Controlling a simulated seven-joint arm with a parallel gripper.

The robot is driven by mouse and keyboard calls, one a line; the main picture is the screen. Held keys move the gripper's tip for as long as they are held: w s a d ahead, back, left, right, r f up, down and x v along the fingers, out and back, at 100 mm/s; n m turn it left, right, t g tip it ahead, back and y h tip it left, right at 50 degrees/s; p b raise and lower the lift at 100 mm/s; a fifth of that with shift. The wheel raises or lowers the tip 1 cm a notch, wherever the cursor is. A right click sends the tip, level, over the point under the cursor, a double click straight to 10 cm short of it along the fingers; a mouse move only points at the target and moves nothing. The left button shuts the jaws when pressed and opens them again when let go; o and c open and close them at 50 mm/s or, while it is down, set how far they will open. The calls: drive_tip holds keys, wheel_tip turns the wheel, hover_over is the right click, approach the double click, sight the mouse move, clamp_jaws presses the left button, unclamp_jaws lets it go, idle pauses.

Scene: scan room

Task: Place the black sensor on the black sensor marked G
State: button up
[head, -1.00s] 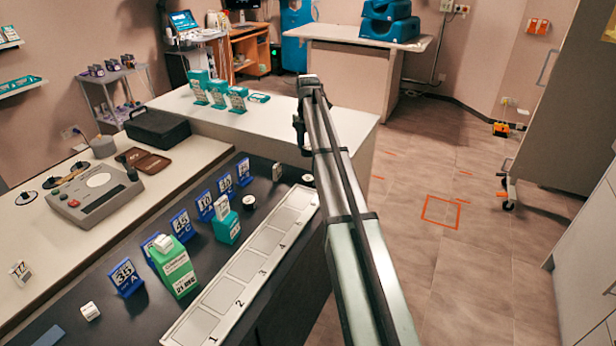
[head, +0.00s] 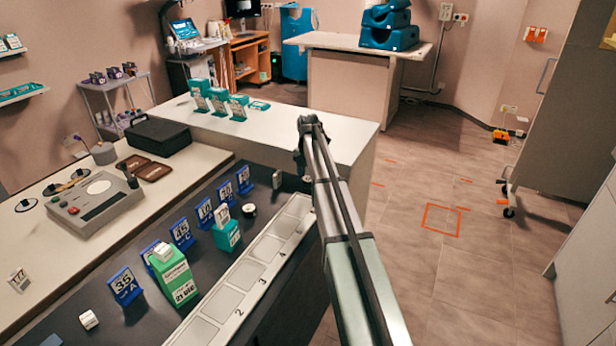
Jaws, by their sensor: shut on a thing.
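My gripper (head: 301,160) is at the far end of my arm, over the right edge of the dark counter mat. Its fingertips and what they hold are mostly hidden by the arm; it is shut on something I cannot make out. A small black round piece with a pale top (head: 249,210) stands on the mat, left of the gripper and apart from it. A small pale-and-dark piece (head: 277,180) stands just left of the gripper. I cannot read a G on either piece.
Blue number signs (head: 182,233) line the mat. A green carton (head: 174,277) and a teal box (head: 228,236) stand before them. A numbered white strip (head: 222,302) runs along the front edge. A control box (head: 93,205) and black case (head: 158,136) stand behind.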

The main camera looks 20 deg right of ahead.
sight(308, 179)
drive_tip(key=shift+f, duration=0.1)
drive_tip(key=o, duration=1.1)
wheel_tip(308, 179, up, 12)
drive_tip(key=shift+r, duration=0.15)
idle(0.4)
